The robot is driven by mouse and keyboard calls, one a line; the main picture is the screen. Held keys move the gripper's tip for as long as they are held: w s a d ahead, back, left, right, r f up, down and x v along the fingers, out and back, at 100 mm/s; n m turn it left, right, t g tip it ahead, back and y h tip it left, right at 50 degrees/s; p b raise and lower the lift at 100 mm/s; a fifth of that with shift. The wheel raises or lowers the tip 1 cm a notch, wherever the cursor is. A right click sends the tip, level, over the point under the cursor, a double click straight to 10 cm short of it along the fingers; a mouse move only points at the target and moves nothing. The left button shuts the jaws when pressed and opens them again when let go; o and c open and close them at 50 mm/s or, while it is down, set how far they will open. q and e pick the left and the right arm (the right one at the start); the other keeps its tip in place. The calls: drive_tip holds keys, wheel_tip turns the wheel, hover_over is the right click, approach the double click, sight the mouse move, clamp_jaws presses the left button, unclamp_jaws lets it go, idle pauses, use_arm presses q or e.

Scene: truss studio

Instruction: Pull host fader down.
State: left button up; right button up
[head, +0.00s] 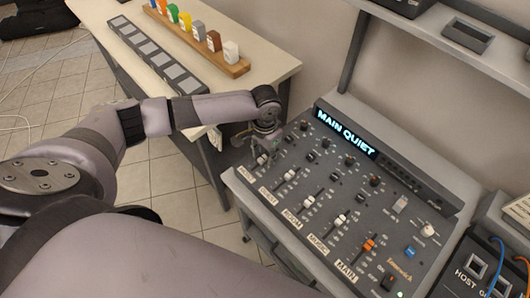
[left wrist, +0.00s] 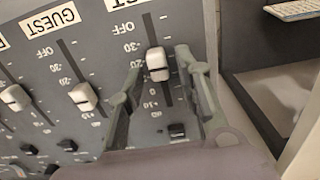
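The mixing console (head: 330,215) has a row of faders labelled, from the left, host, guest, room, music and main. The host fader (head: 262,159) is the leftmost, partly hidden by my left gripper (head: 258,147). My right gripper is not in view.
The console's display (head: 346,134) reads MAIN QUIET. The orange main fader (head: 369,245) is at the right of the row. A table (head: 262,73) with a wooden block rack (head: 235,70) stands behind at left. A HOST panel (head: 470,272) with cables is at lower right.

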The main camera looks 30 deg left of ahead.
use_arm(q)
clamp_jaws()
idle(0.6)
